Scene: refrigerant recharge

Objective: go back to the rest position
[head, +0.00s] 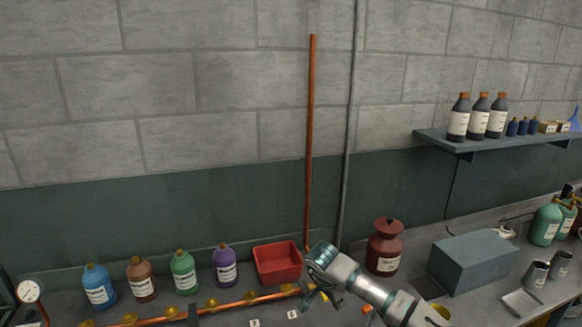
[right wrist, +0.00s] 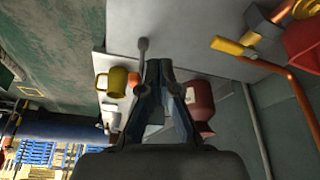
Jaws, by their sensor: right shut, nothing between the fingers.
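My right gripper (head: 317,290) shows in the head view at the end of my arm, which comes in from the lower right. It is over the counter, just right of the red bin (head: 278,264) and near the right end of the copper pipe (head: 235,304) with its brass valves. In the right wrist view my right gripper (right wrist: 160,70) has its fingers together with nothing between them. The dark red jug (right wrist: 201,104) is partly hidden behind its fingers there. My left gripper is in neither view.
Blue, brown, green and purple bottles (head: 184,272) stand along the wall, left of the bin. A yellow mug (right wrist: 117,82) stands near the gripper. A wall shelf (head: 490,143) holds bottles.

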